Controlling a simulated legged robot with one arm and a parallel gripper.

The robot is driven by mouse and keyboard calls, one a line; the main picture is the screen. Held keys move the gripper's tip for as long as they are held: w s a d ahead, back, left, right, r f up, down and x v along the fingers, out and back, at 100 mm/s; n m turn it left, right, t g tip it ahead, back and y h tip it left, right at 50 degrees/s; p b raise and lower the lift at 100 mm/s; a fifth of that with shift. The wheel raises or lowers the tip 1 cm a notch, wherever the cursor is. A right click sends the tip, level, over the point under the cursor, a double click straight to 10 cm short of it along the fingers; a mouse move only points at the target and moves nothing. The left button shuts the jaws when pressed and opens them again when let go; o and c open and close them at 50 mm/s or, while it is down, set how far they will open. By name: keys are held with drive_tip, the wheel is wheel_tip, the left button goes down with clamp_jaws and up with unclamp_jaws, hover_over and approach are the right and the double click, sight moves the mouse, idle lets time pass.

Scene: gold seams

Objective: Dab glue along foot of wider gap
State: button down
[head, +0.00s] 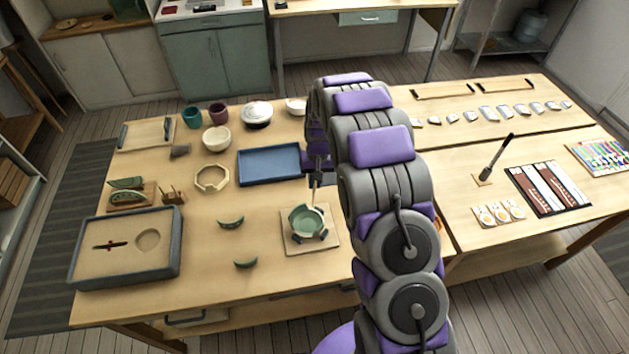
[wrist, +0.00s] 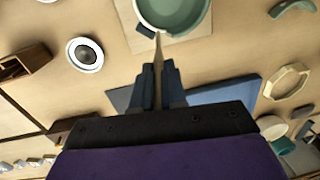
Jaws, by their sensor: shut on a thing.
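The pale green bowl (head: 307,222) sits on a square light board (head: 330,245), with dark supports beside it. Its rim looks broken, but I cannot tell the gaps' widths. Its edge shows at the top of the wrist view (wrist: 178,22). My gripper (wrist: 158,88) is shut on a thin pointed wooden stick (wrist: 158,55). In the head view the stick (head: 314,196) hangs down with its lower end at the bowl's far side; contact is unclear. Two curved green shards, one (head: 231,222) behind the other (head: 246,263), lie left of the board.
A blue tray (head: 268,166) lies behind the bowl, with an octagonal ring (head: 212,179) to its left. A grey-rimmed tray (head: 78,277) stands front left. A round white-rimmed dark pot (wrist: 86,54) shows in the wrist view. Bare table lies around the shards.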

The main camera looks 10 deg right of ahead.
drive_tip(key=shift+r+p, duration=0.95)
drive_tip(key=shift+r, duration=2.7)
